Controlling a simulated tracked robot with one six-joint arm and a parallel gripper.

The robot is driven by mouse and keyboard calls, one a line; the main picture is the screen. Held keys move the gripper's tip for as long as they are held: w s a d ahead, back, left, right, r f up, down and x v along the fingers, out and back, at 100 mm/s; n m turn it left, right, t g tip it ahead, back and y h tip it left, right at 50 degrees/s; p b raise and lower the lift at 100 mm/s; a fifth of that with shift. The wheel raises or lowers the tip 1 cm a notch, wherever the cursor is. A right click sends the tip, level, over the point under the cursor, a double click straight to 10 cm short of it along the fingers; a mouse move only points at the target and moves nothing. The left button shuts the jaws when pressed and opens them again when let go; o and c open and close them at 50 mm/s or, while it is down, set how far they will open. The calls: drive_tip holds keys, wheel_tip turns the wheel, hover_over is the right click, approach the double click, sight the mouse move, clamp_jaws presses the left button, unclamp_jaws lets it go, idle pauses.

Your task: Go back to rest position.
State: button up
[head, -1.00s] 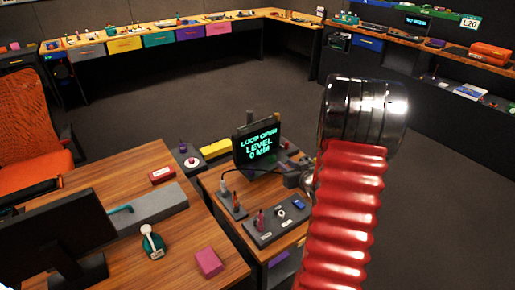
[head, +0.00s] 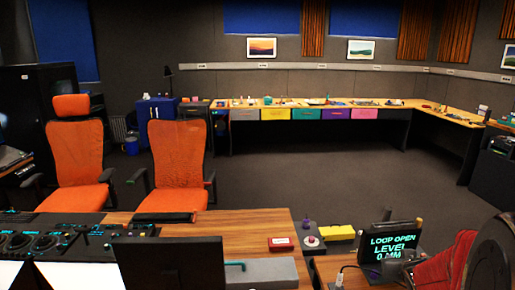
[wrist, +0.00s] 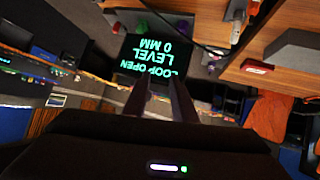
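My gripper (wrist: 162,80) shows in the wrist view as two dark fingers with a gap between their tips and nothing held there. Beyond the fingers, the dark display screen (wrist: 155,57) appears upside down, reading LOOP OPEN LEVEL 0 MM. In the head view the same screen (head: 391,244) stands at the lower right, and my red arm (head: 440,268) fills the bottom right corner beside it. The gripper's fingers are not visible in the head view.
A wooden desk (head: 235,226) with a monitor (head: 170,263) is in front. A red box (head: 281,244) and a yellow block (head: 338,233) lie near the screen. Orange chairs (head: 178,165) stand behind the desk. The open carpet (head: 310,180) is clear up to the far bench.

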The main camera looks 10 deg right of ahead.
drive_tip(key=s+a+r+n+g+y, duration=0.1)
drive_tip(key=s+a+r, duration=0.1)
drive_tip(key=s+a, duration=0.5)
drive_tip(key=s+a+r+n+g+y, duration=0.1)
drive_tip(key=s+a, duration=0.6)
drive_tip(key=a, duration=0.7)
drive_tip(key=s+a+r+g+y, duration=0.2)
drive_tip(key=s+a+r, duration=0.3)
drive_tip(key=a, duration=0.5)
drive_tip(key=s+y, duration=0.1)
drive_tip(key=s, duration=0.1)
drive_tip(key=shift+s+a+r+n+g, duration=0.2)
drive_tip(key=shift+s+a+n+g, duration=0.1)
drive_tip(key=shift+s+a+n, duration=0.1)
idle(0.9)
